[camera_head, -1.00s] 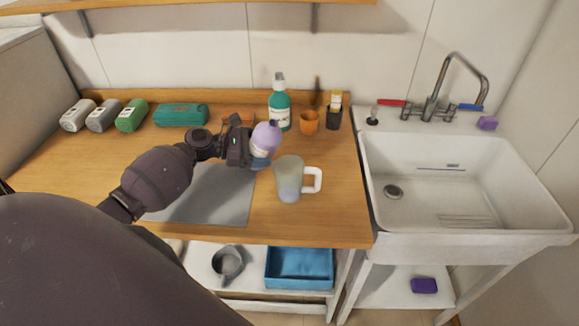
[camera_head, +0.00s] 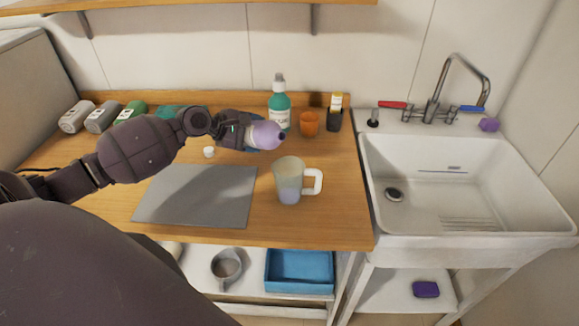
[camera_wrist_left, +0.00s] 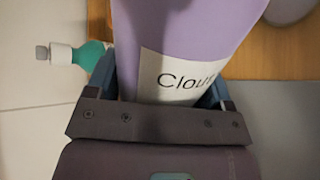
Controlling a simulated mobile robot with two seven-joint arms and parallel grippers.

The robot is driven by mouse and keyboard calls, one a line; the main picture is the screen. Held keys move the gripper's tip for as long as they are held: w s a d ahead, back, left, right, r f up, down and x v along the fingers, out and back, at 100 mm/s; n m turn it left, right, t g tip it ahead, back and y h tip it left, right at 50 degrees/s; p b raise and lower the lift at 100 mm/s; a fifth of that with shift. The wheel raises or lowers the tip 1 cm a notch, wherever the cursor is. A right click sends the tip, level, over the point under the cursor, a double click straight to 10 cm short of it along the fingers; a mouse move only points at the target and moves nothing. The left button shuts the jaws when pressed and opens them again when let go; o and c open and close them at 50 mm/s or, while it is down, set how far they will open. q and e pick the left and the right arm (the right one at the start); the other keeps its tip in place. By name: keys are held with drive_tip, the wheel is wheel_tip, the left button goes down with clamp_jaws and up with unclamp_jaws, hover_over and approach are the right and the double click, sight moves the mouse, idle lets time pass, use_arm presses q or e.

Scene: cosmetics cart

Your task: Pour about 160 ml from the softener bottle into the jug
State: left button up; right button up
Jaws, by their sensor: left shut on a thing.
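The lavender softener bottle (camera_head: 265,135) is in my left gripper (camera_head: 246,132), tilted far over toward the right, its dark end behind and above the jug. I see no stream from it. In the left wrist view its label (camera_wrist_left: 180,78) shows "Clou" between the fingers of my left gripper (camera_wrist_left: 160,90). The frosted jug (camera_head: 289,178), with a white handle on its right, stands upright on the counter with some purple liquid low inside. The bottle is apart from the jug. My right gripper is not in view.
A grey mat (camera_head: 197,196) lies left of the jug. A small white cap-like piece (camera_head: 209,152) is behind it. A green bottle (camera_head: 279,107), an orange cup (camera_head: 309,123) and a dark holder (camera_head: 334,118) stand at the back. The sink (camera_head: 470,185) is at right.

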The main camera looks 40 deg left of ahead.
sight(254, 121)
use_arm(q)
drive_tip(key=shift+a+m+y+b, duration=0.25)
drive_tip(key=shift+m+y+b, duration=0.15)
drive_tip(key=shift+b, duration=0.1)
drive_tip(key=r+p, duration=0.1)
drive_tip(key=p, duration=0.2)
drive_tip(key=shift+d+r, duration=0.1)
drive_tip(key=shift+r, duration=0.3)
drive_tip(key=shift+d+f+m+y+p, duration=0.1)
drive_tip(key=shift+d+m+y+p, duration=0.05)
drive_tip(key=shift+m+y+p, duration=0.2)
drive_tip(key=p, duration=0.3)
drive_tip(key=shift+d+r+y, duration=0.1)
drive_tip(key=shift+r+y, duration=0.15)
drive_tip(key=shift+r, duration=0.05)
drive_tip(key=shift+r+m, duration=0.1)
drive_tip(key=shift+m, duration=0.15)
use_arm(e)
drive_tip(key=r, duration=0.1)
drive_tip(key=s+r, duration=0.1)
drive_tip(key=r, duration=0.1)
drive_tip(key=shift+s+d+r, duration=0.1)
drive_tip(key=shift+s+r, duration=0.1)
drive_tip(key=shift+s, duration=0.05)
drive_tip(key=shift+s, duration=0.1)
